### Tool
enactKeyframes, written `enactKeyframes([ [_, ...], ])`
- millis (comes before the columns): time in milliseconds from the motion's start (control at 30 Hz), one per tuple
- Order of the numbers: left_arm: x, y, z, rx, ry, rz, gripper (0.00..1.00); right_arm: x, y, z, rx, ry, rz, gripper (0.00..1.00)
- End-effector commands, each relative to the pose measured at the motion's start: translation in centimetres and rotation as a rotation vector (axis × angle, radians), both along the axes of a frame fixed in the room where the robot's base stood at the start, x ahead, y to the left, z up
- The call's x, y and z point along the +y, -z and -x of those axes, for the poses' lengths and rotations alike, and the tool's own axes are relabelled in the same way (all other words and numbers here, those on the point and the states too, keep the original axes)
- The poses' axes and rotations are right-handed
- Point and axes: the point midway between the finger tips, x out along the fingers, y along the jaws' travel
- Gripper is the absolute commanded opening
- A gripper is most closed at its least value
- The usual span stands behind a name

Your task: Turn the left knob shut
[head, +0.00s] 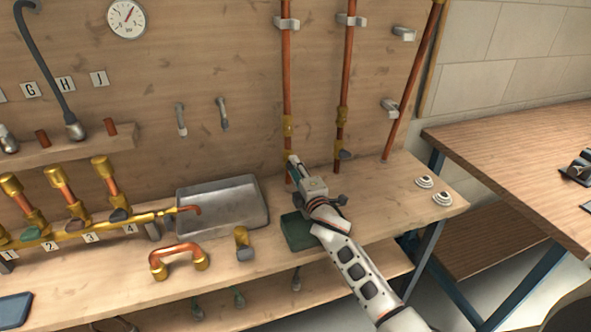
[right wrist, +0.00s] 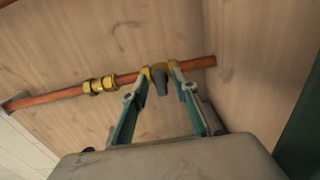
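Two upright copper pipes with brass valves stand at the board, the left pipe (head: 287,75) and the right pipe (head: 346,75). The right pipe's dark knob (head: 345,155) shows in the head view. My right gripper (head: 293,163) is at the lower part of the left pipe and hides its knob in the head view. In the right wrist view, the left knob (right wrist: 160,78) is grey, on a brass valve. My open right gripper (right wrist: 159,82) has its teal fingers on either side of the knob, with gaps visible. My left gripper is not in view.
A metal tray (head: 222,205), a dark green block (head: 297,232) and a copper U-pipe (head: 178,256) are on the bench. A brass manifold (head: 90,230) with several valves is at left. Two round fittings (head: 433,190) lie at right, near free bench surface.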

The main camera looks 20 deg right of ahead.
Motion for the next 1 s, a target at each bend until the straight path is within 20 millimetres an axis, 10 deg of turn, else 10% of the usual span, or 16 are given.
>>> enactKeyframes([
  [367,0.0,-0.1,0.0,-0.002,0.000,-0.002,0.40,-0.2,0.1,1.3,0.001,0.002,0.005,0.28],
  [1000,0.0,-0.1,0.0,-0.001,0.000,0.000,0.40,-0.4,0.0,11.6,0.000,-0.001,0.001,0.28],
])
